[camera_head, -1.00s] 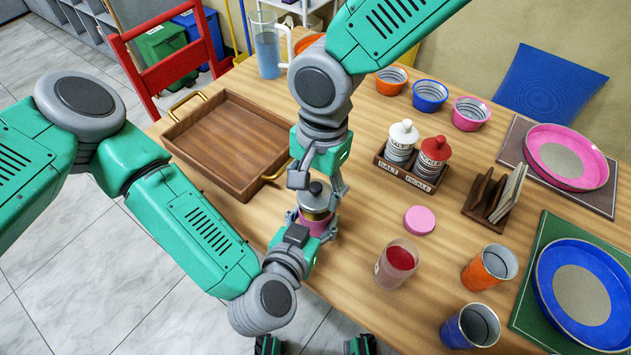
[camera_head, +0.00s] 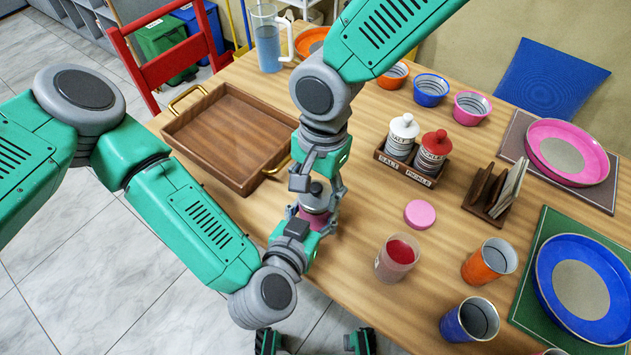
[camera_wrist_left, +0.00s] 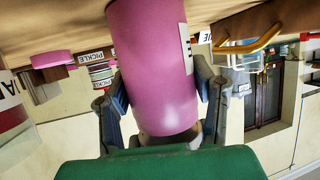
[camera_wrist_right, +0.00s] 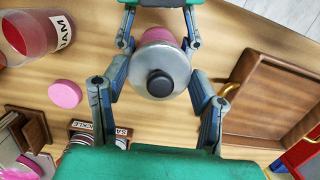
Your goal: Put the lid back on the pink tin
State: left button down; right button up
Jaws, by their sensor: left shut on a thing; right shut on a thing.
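The pink tin (camera_head: 311,219) is upright over the table's near edge, its label showing in the left wrist view (camera_wrist_left: 150,65). My left gripper (camera_head: 314,226) is shut around its sides. A grey, round lid with a black knob (camera_wrist_right: 160,72) is at the tin's top; it also shows in the head view (camera_head: 318,192). My right gripper (camera_wrist_right: 160,68), coming from above, is shut on this lid. The lid looks lined up over the tin with little or no gap; I cannot tell whether it is fully seated. The arms partly hide both.
A brown tray (camera_head: 225,140) lies left of the grippers. To the right are an open jam jar (camera_head: 397,259), a flat pink disc (camera_head: 420,214), and the salt and pickle rack (camera_head: 407,168). Cups (camera_head: 489,262) and plates stand farther right.

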jog(key=shift+f, duration=0.6)
dwell(0.5)
jog(key=o, duration=1)
jog(key=shift+r, duration=0.1)
jog(key=r, duration=0.4)
jog(key=w+r, duration=0.1)
jog(key=r, duration=0.6)
jog(key=shift+w+d+r, duration=0.15)
jog(key=shift+d+r, duration=0.2)
jog(key=shift+d, duration=0.05)
pick_arm(q)
jog(key=c, duration=0.6)
grip_release()
jog(key=shift+s, duration=0.1)
